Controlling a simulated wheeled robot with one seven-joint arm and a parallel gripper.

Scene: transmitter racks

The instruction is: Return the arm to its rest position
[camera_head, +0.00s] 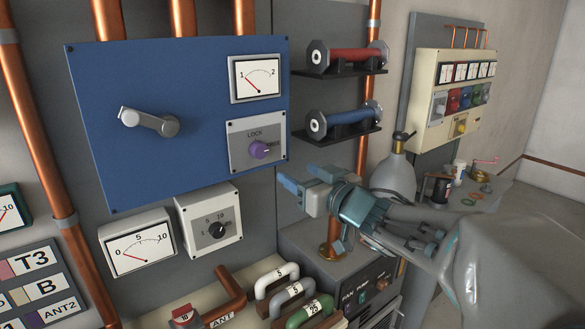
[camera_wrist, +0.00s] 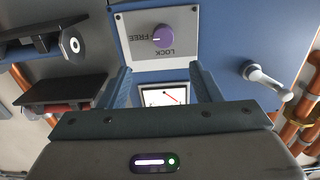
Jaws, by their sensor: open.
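My gripper (camera_head: 302,180) is open and empty in the head view, held out in front of the racks, to the right of the blue panel (camera_head: 170,80). My arm reaches in from the lower right. In the wrist view the two fingers of my gripper (camera_wrist: 162,74) stand apart with nothing between them. Beyond them are the purple lock knob (camera_wrist: 163,36) and a small meter (camera_wrist: 165,95), seen upside down. The knob's white mark points toward FREE. The knob (camera_head: 259,149) also shows in the head view, apart from my fingers.
A red cylinder (camera_head: 350,55) and a blue cylinder (camera_head: 345,118) sit on black shelves above my gripper. A grey bottle (camera_head: 393,175) stands behind my wrist. Coloured handles (camera_head: 285,290) rise below. A metal lever (camera_head: 148,122) juts from the blue panel. Open floor lies at right.

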